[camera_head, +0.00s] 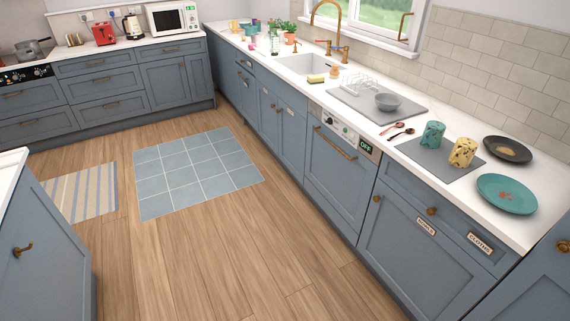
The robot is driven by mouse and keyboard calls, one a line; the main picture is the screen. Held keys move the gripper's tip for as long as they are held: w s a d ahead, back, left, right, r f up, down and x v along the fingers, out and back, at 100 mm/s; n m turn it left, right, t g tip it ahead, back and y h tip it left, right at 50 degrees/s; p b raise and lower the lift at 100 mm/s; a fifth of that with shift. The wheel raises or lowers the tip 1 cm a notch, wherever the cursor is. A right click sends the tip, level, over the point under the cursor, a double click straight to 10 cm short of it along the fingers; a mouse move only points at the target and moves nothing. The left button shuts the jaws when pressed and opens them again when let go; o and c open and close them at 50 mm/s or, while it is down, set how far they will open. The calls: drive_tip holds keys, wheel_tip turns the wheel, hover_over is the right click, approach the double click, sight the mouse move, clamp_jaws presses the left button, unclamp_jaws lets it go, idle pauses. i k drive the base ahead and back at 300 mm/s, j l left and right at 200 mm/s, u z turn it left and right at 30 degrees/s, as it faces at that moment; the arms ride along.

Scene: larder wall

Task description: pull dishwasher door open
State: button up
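The dishwasher door (333,180) is a blue-grey panel under the right-hand counter, between the sink cupboards and a labelled cupboard. It looks shut, flush with the fronts beside it. A brass bar handle (335,143) runs across its upper part. Above it is a pale control strip (335,123) with a knob and a dark display reading "OFF". My gripper is not in view, so its state and its distance from the handle are hidden.
The wooden floor (220,245) before the dishwasher is clear. A blue tiled mat (195,170) and a striped rug (80,192) lie on it. An island corner (40,240) stands at the lower left. The counter above holds a drying rack (362,88), bowl (388,101), canisters and plates.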

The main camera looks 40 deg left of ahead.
sight(344, 176)
drive_tip(key=u, duration=1.25)
drive_tip(key=i, duration=0.9)
drive_tip(key=i+j, duration=0.15)
drive_tip(key=i, duration=1.7)
